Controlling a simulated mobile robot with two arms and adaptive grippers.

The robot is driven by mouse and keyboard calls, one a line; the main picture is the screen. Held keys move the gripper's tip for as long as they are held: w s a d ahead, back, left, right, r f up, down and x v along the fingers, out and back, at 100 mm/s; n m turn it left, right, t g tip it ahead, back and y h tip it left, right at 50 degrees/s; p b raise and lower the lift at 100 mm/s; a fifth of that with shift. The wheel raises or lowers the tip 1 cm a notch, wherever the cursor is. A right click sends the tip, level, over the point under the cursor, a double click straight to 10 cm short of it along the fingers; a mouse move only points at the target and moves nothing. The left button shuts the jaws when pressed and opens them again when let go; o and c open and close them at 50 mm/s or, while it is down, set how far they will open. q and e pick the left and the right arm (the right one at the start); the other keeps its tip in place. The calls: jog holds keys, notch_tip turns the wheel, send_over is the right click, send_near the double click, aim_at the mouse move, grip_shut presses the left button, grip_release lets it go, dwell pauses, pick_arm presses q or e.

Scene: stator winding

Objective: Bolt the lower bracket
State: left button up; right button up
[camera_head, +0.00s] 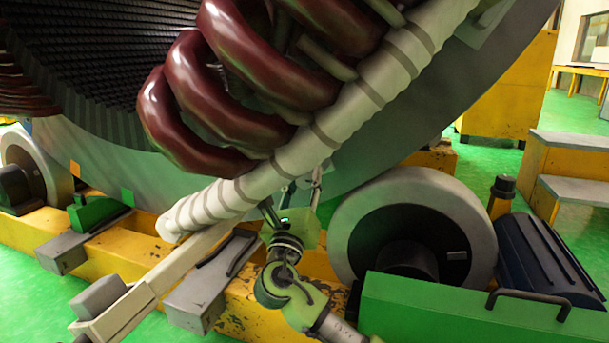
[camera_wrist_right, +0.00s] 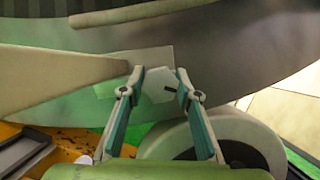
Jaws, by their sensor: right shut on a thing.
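My right gripper (camera_head: 269,212) reaches up from the bottom middle of the head view to just under the pale banded ring (camera_head: 290,157). In the right wrist view its two teal-sided fingers (camera_wrist_right: 158,92) are closed on the sides of a pale hexagonal bolt head (camera_wrist_right: 158,86). The bolt is against or just in front of a flat grey plate, and its shank is hidden. A long pale bar (camera_head: 175,267), which may be the lower bracket, slopes up from the lower left to under the ring. A tapered pale piece (camera_wrist_right: 55,78) ends left of the bolt. My left gripper is not visible.
Dark red coils (camera_head: 250,70) hang above the ring. A large roller wheel (camera_head: 420,220) stands right of my arm, with a green housing (camera_head: 480,312) in front. A yellow base beam (camera_head: 130,250) with grey blocks runs below.

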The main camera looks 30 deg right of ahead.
jog(key=m+g+h+p, duration=0.1)
jog(key=m, duration=0.2)
jog(key=shift+h, duration=0.3)
jog(key=shift+m+g+h+p, duration=0.6)
jog(key=shift+m+g+p, duration=0.25)
jog(key=shift+m, duration=1.45)
jog(key=shift+f, duration=0.1)
jog(key=o, duration=1.1)
